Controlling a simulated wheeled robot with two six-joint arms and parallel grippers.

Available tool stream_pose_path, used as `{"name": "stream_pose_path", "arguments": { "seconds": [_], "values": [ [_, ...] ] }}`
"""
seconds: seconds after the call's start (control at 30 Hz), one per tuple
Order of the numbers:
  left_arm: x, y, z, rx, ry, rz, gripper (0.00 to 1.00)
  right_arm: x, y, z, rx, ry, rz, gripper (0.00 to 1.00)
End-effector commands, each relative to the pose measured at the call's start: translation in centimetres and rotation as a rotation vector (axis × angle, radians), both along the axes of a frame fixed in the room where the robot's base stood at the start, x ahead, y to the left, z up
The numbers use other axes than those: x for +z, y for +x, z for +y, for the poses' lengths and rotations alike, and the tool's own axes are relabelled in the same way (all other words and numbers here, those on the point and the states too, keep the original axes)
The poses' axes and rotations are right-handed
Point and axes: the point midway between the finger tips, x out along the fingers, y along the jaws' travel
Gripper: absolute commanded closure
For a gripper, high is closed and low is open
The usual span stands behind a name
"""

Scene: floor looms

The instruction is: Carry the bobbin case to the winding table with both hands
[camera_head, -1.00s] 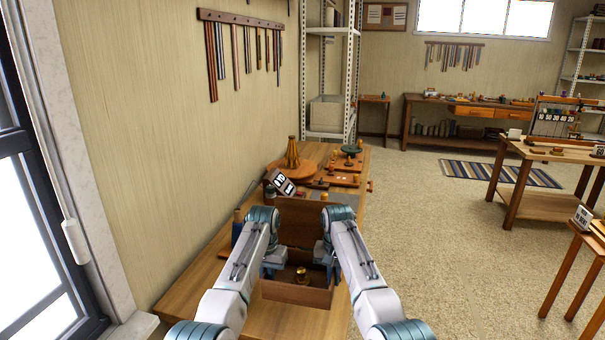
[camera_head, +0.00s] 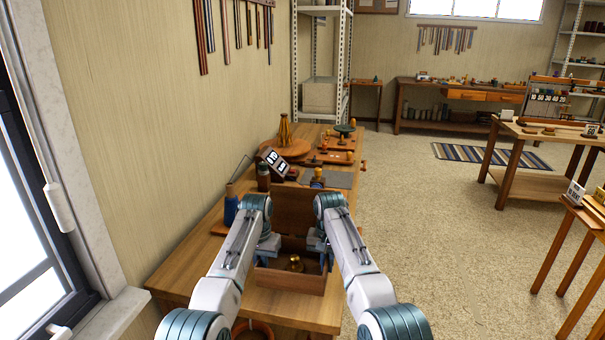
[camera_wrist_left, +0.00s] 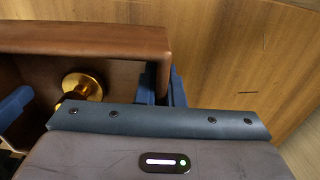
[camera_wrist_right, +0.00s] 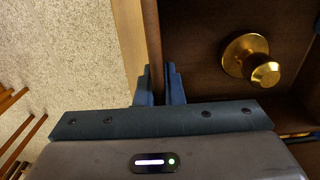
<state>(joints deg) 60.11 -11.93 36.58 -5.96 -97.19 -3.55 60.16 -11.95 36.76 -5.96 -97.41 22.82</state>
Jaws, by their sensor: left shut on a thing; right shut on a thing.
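The bobbin case (camera_head: 290,281) is a brown open wooden box at the near end of the wooden bench, its lid (camera_head: 293,207) raised at the back. A brass knob-shaped piece (camera_head: 296,263) is inside; it also shows in the left wrist view (camera_wrist_left: 82,87) and the right wrist view (camera_wrist_right: 250,58). My left gripper (camera_head: 268,244) is shut on the case's left side wall. My right gripper (camera_head: 317,244) is shut on its right side wall. I cannot tell whether the case's underside touches the bench. Which table is the winding table is unclear.
The bench (camera_head: 190,270) holds a blue bottle (camera_head: 231,207), a number sign (camera_head: 272,160) and a cone on a round board (camera_head: 285,130) beyond the case. Wall and window are close on the left. Carpet (camera_head: 440,230) is open to the right, with tables (camera_head: 530,187) farther right.

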Motion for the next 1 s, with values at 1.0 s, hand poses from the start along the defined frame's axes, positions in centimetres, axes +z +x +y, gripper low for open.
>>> {"name": "stream_pose_path", "arguments": {
  "seconds": [1.0],
  "values": [
    [-4.3, 0.1, 0.0, 0.000, 0.000, -0.002, 1.00, -4.3, 0.1, 0.0, 0.000, 0.001, -0.002, 1.00]
  ]
}}
